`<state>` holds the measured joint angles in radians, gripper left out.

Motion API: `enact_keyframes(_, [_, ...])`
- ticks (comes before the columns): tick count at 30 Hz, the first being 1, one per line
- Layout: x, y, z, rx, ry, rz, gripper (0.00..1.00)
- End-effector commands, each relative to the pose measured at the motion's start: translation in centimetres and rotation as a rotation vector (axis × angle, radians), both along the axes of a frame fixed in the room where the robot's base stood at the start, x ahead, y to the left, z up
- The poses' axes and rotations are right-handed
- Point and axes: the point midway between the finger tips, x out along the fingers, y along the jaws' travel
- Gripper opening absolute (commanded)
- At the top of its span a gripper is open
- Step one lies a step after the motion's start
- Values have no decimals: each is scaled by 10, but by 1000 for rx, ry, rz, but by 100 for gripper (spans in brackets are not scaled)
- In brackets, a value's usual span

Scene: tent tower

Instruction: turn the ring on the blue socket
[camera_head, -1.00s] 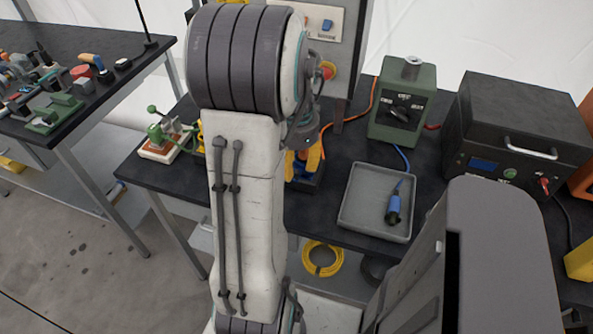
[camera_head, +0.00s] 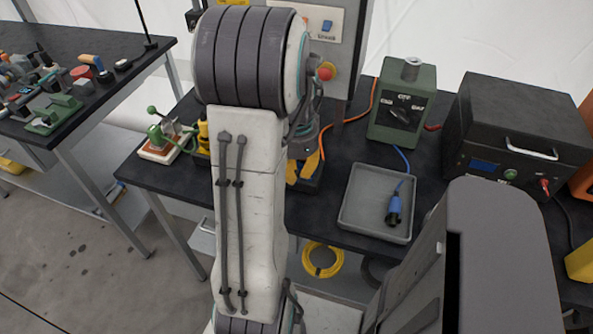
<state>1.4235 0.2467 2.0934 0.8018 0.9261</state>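A blue connector (camera_head: 394,208) with a dark end lies in the grey tray (camera_head: 348,213), on a blue cable from the green box. A small blue part (camera_head: 327,26) shows on the pale plate of the upright panel behind my arm. I cannot tell whether either is the blue socket, and no ring can be made out. My raised arm fills the middle of the view and covers part of the panel. My gripper's fingers are hidden behind it; only part of the wrist shows at its right edge, in front of the panel's lower part.
The green box (camera_head: 402,103) with a dial and a black unit (camera_head: 520,125) stand on the dark bench. A red knob on yellow (camera_head: 326,72) is on the panel. A cluttered table (camera_head: 90,45) is at left.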

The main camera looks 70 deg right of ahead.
Motion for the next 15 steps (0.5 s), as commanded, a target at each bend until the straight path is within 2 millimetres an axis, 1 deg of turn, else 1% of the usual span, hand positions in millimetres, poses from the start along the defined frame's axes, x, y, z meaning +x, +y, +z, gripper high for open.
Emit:
enact_keyframes(1, [0,0,0,0,0,0,6])
enact_keyframes(3, [0,0,0,0,0,0,0])
enact_keyframes(15, [-1,0,0,0,0,9,0])
